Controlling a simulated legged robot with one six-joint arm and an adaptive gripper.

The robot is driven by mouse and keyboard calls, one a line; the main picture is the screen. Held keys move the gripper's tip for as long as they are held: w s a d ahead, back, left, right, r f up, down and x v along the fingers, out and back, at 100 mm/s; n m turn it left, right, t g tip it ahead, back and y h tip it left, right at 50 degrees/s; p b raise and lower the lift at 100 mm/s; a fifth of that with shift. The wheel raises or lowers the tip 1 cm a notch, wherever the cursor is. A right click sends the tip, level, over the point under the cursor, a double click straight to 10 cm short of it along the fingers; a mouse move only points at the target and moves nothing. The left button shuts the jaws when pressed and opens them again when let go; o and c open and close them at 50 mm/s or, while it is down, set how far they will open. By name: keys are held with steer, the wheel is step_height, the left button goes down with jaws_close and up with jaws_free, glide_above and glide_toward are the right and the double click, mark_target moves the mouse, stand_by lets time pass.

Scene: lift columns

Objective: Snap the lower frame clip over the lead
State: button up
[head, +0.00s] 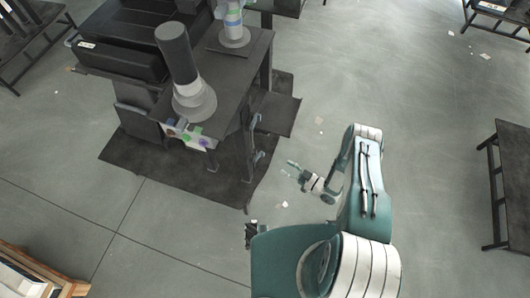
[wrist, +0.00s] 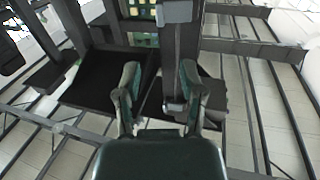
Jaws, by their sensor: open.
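My gripper (head: 289,168) is open and empty in the head view, over the floor to the right of the dark bench frame (head: 246,150). Two small grey-blue clips show on the frame's right side: an upper clip (head: 257,119) and a lower clip (head: 259,155). My gripper is apart from the lower clip, to its right. In the wrist view my gripper's two fingers (wrist: 158,95) stand wide apart, with a dark upright post (wrist: 180,62) of the frame seen beyond and between them. I cannot make out the lead, or whether the lower clip is open or closed.
A dark cylinder on a grey base (head: 178,60) and a lighter column (head: 233,22) stand on the bench. A dark mat (head: 180,172) lies under it. Another dark table (head: 512,180) stands at the right. The floor between is mostly clear, with small scraps.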

steer(key=x, duration=1)
steer(key=shift+w+a, duration=0.25)
steer(key=shift+a, duration=0.05)
jaws_close()
